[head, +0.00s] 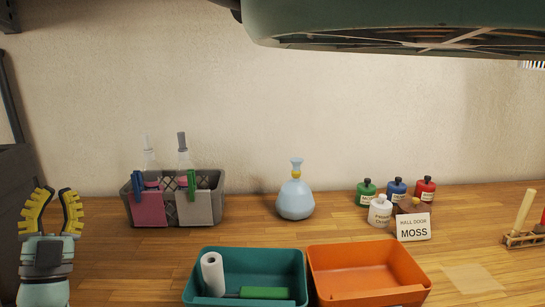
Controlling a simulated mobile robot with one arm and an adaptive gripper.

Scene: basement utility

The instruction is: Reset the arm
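My gripper (55,211) is at the left edge of the head view, pointing upward. Its two yellow-lined fingers are spread apart with nothing between them. It is left of the grey caddy and touches no object that I can see. The rest of my arm below it is cut off by the picture's lower edge.
A grey caddy (180,183) with bottles and cloths, and a blue flask (295,198), stand by the wall. A green bin (285,263) holds a white roll; the orange bin (370,255) looks empty. Small bottles and a MOSS card (413,227) stand right. A dark green fixture (400,20) hangs above.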

